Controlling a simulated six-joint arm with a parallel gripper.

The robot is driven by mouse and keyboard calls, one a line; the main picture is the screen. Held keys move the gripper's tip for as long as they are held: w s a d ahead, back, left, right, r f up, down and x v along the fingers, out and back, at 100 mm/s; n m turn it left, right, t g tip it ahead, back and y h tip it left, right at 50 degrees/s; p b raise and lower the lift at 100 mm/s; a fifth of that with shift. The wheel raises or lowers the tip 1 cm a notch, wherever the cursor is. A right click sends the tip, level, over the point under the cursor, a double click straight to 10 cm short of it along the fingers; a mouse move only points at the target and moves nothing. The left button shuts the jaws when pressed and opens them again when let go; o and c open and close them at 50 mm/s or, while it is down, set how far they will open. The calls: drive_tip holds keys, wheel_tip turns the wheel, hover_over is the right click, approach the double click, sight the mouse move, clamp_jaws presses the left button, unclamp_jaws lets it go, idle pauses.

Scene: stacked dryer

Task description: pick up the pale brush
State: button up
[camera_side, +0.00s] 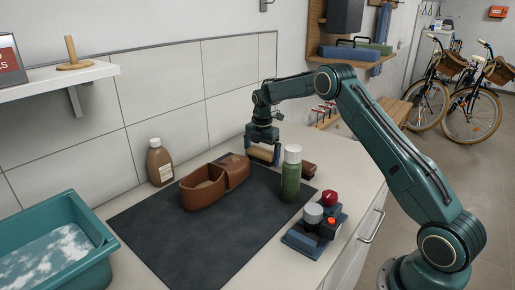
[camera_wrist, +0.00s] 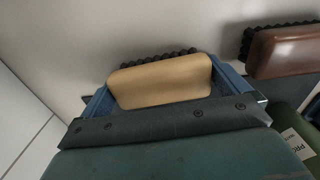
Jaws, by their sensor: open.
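The pale brush (camera_wrist: 160,82) has a tan, rounded back with dark bristles showing along its far edge. It lies between the two blue fingers of my gripper (camera_wrist: 163,92) in the wrist view, one finger at each end. The fingers are open; whether either touches the brush I cannot tell. In the side view my gripper (camera_side: 263,152) is low at the back of the counter, with the pale brush (camera_side: 259,155) between its fingers and partly hidden. A dark brown brush (camera_wrist: 285,50) lies to the right of it; it also shows in the side view (camera_side: 308,169).
A green bottle (camera_side: 291,180) with a white cap stands close to the gripper. A brown two-part holder (camera_side: 203,190) sits on the dark mat (camera_side: 190,240). A brown bottle (camera_side: 160,163), a teal basin (camera_side: 85,272) and a blue tray (camera_side: 298,240) stand around. The mat's front is clear.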

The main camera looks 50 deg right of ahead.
sight(262, 150)
idle(0.4)
drive_tip(key=c, duration=0.6)
drive_tip(key=shift+r, duration=0.1)
drive_tip(key=shift+c, duration=0.2)
wheel_tip(262, 150, up, 20)
idle(0.3)
idle(0.5)
drive_tip(key=o, duration=0.4)
drive_tip(key=shift+c, duration=1.3)
